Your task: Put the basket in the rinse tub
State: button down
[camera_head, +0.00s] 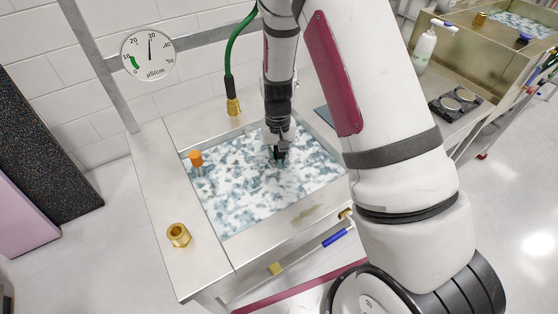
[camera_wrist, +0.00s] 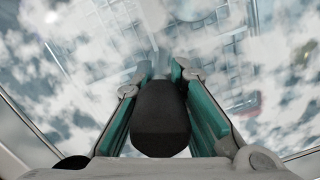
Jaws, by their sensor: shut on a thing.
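The rinse tub (camera_head: 292,218) is a metal basin in the bench, full of cloudy water with white and blue-grey patches. My gripper (camera_head: 278,153) points down into the tub, its fingertips at the water. In the wrist view, its teal fingers (camera_wrist: 160,70) stand a little apart, on either side of a dark rounded grip (camera_wrist: 161,118), which I take for the basket's handle. The basket's body cannot be made out. Faint pale grid lines show in the water ahead of the fingers; I cannot tell whether they are the basket or a reflection.
An orange knob (camera_head: 196,159) stands at the tub's left edge. A brass fitting (camera_head: 178,235) sits on the left bench top. A green hose with a brass end (camera_head: 233,105) hangs behind the tub. A round gauge (camera_head: 148,53) is at upper left. A bottle (camera_head: 424,48) stands on the right.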

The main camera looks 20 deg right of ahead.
jog(key=c, duration=1.6)
grip_release()
